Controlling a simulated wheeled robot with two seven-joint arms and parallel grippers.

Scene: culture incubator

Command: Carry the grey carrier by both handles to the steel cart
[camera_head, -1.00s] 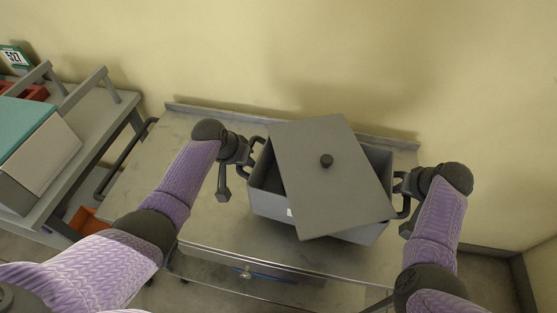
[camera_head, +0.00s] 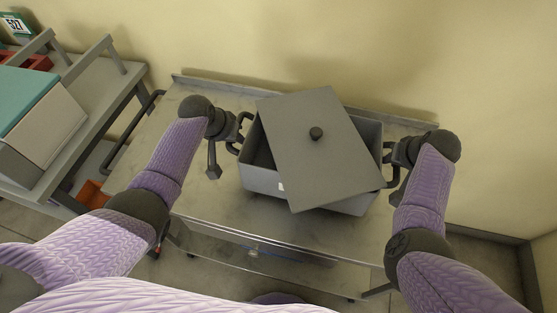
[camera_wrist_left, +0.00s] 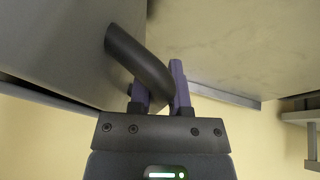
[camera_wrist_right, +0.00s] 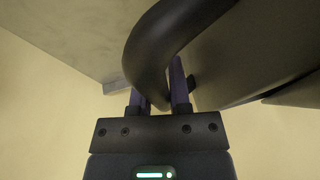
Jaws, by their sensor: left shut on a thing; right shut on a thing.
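The grey carrier (camera_head: 262,180) is an open-topped box over the steel cart (camera_head: 205,200); I cannot tell whether it touches the cart top. Its grey lid (camera_head: 300,150) with a dark knob lies askew across it, leaving gaps at the left and right. My left gripper (camera_head: 238,130) is shut on the carrier's left handle, a dark bar that shows in the left wrist view (camera_wrist_left: 140,62). My right gripper (camera_head: 393,160) is shut on the right handle, which shows in the right wrist view (camera_wrist_right: 150,55) between the fingers.
A grey rack (camera_head: 110,85) at the left holds a teal-topped box (camera_head: 45,120) and a red tray. An orange bin (camera_head: 92,194) sits below. The wall is close behind the cart, which has a raised back edge. The cart top is clear left of the carrier.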

